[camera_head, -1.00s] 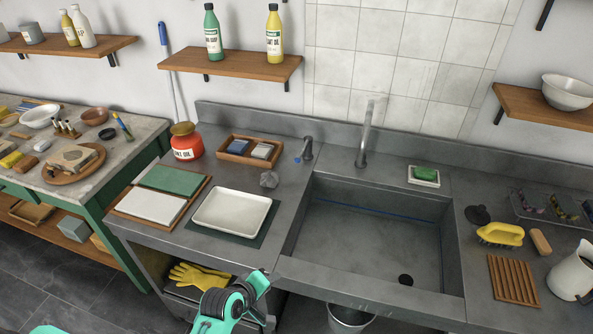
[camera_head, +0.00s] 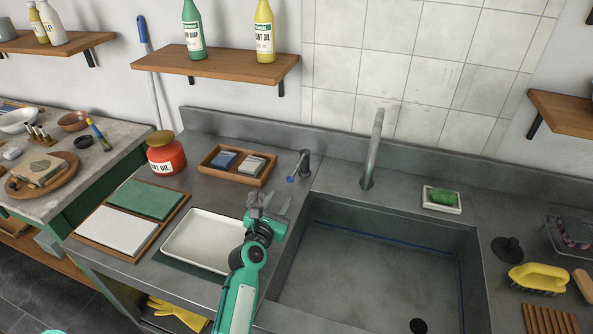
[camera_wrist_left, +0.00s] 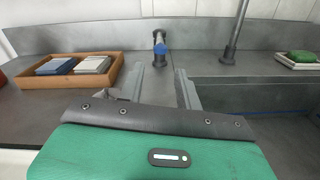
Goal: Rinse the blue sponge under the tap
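A blue block, seemingly the blue sponge (camera_head: 223,160), lies in a wooden tray (camera_head: 205,168) beside a pale block; it also shows in the left wrist view (camera_wrist_left: 55,66). The curved tap spout (camera_head: 372,150) stands behind the sink (camera_head: 400,215). A short valve with a blue end (camera_head: 291,178) stands left of it and appears between my fingers in the left wrist view (camera_wrist_left: 159,47), beyond their tips. My left gripper (camera_head: 268,203) is open and empty over the counter by the sink's left edge, right of the wooden tray. My right gripper is not in view.
A white tray (camera_head: 185,240) lies left of my left arm. A red jar (camera_head: 166,158) stands left of the wooden tray. A green bar in a dish (camera_head: 442,207) sits behind the sink. A yellow brush (camera_head: 538,278) lies right of the sink. The basin is empty.

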